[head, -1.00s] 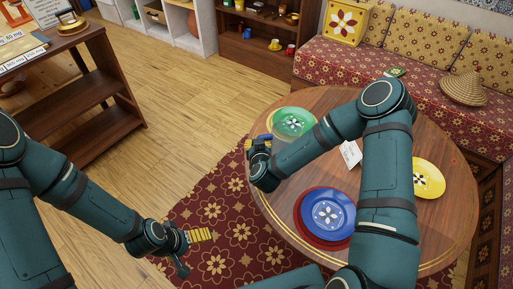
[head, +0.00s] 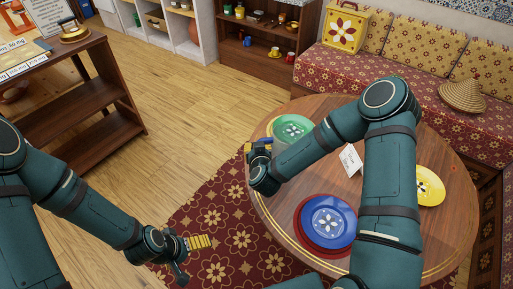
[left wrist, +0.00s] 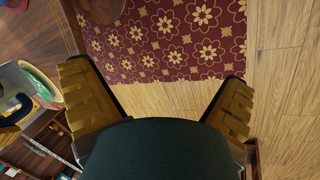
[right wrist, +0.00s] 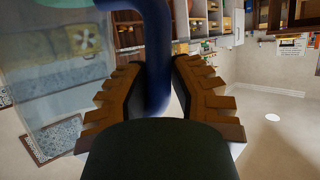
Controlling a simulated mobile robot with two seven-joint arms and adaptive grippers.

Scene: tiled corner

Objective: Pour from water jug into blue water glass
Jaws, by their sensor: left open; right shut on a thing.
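My right gripper (right wrist: 158,85) is shut on the dark blue handle (right wrist: 152,45) of the clear water jug (right wrist: 55,85). In the head view this gripper (head: 262,150) is at the table's left edge, beside the green plate (head: 292,129). The clear jug body is hard to make out there, and its tilt and water level cannot be told. It shows partly at the left edge of the left wrist view. My left gripper (head: 196,246) is open and empty, low over the patterned rug, left of the table. I cannot make out the blue water glass; my right arm hides part of the table.
The round wooden table (head: 273,200) holds a blue plate (head: 328,222) on a red one, a yellow plate (head: 430,186) and a white card (head: 350,160). A patterned sofa (head: 400,65) stands behind. A dark shelf (head: 85,90) stands at left. Floor between is open.

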